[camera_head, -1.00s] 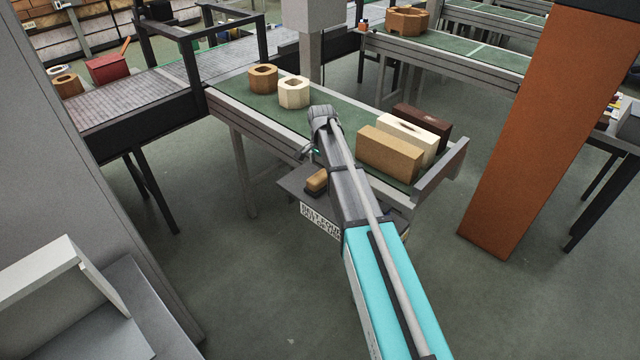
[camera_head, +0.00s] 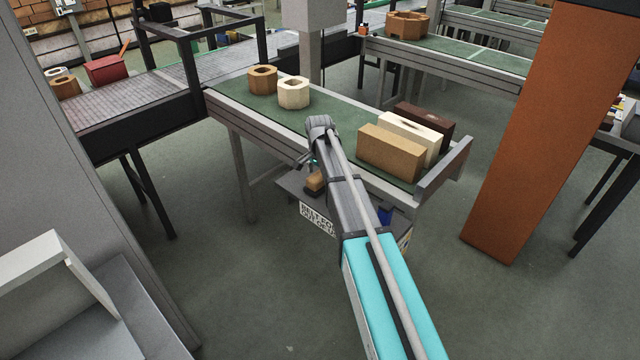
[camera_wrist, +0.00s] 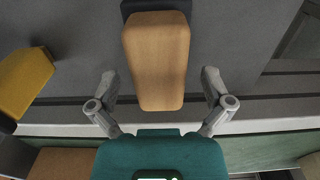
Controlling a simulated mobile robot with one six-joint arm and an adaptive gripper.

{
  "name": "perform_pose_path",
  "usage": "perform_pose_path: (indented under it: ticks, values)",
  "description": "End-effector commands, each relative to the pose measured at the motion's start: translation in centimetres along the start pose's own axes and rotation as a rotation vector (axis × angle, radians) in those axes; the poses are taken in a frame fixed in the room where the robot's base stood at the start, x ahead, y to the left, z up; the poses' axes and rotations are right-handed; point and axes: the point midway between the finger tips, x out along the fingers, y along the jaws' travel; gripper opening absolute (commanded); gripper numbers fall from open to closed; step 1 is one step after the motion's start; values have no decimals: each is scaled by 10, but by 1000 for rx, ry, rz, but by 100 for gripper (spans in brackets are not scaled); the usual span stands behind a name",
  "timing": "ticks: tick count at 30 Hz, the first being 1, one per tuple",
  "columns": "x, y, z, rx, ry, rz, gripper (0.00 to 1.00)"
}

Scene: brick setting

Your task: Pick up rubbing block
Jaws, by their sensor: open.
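The rubbing block looks to be a tan wooden block with a dark pad at its far end. In the wrist view the block (camera_wrist: 157,62) lies on a grey surface, between and ahead of my gripper's fingers (camera_wrist: 158,85). The fingers are spread, one on each side, with visible gaps to the block. In the head view the block (camera_head: 314,183) sits on a low grey shelf (camera_head: 290,184) below the green-topped conveyor, partly hidden by my arm.
A yellow object (camera_wrist: 25,80) lies left of the block in the wrist view. A sign (camera_head: 318,219) hangs at the shelf's front. The conveyor (camera_head: 345,120) above carries several bricks, including a tan one (camera_head: 390,152). An orange pillar (camera_head: 545,130) stands at right.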

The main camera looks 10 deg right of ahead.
Motion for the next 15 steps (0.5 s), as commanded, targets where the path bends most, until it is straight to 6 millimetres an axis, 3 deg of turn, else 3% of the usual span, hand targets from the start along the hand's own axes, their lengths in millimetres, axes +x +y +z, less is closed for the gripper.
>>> perform_pose_path:
  ticks: [11, 15]
  values:
    - [0, 0, 0, 0, 0, 0, 100]
    - [0, 0, 0, 0, 0, 0, 78]
